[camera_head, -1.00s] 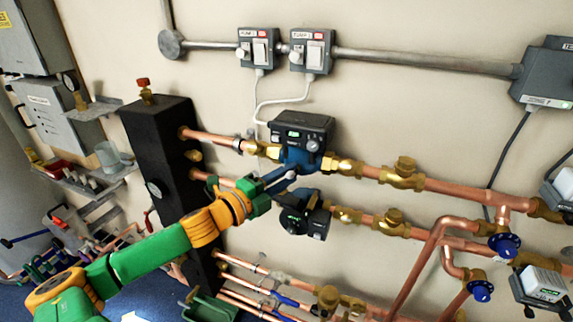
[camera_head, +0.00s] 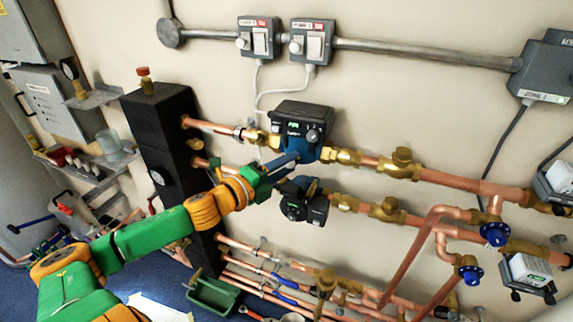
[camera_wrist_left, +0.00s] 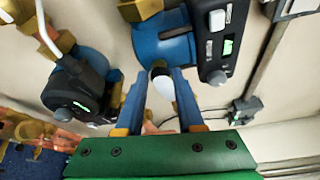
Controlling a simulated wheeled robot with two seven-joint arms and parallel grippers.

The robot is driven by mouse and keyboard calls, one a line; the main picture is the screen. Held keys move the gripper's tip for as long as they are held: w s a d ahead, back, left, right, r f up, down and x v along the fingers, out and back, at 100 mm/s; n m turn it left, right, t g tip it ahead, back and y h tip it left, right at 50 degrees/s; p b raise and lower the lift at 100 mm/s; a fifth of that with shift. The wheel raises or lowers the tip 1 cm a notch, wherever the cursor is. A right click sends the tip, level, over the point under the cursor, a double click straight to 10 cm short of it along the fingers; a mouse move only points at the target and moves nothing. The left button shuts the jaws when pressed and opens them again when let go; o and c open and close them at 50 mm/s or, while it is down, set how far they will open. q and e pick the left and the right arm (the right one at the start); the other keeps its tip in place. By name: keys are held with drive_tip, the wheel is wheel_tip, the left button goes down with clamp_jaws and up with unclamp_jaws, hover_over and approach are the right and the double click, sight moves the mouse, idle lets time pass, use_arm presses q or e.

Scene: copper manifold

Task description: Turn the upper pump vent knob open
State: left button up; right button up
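The upper pump (camera_head: 302,122), blue with a black head and a lit green display, sits on the upper copper pipe and also shows in the left wrist view (camera_wrist_left: 212,45). My left gripper (camera_head: 286,168) is at the lower left of this pump. In the left wrist view its two blue fingers (camera_wrist_left: 160,84) stand apart. A small dark round part with a pale end, apparently the vent knob (camera_wrist_left: 161,86), shows between them. I cannot tell whether the fingers touch it. The head view hides this part behind the fingers. My right gripper is not in view.
The lower pump (camera_head: 301,202) sits close below the fingers. A tall black block (camera_head: 160,140) stands left of the pumps. Brass valves (camera_head: 402,165) line the pipes to the right. Two switch boxes (camera_head: 312,42) hang above, with white cables (camera_head: 262,95) running down.

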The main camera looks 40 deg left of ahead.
use_arm(q)
drive_tip(key=shift+o, duration=1.1)
drive_tip(key=shift+s, duration=0.1)
drive_tip(key=s+a+p, duration=0.1)
drive_tip(key=s, duration=0.6)
drive_tip(key=shift+r, duration=0.25)
drive_tip(key=shift+w, duration=0.15)
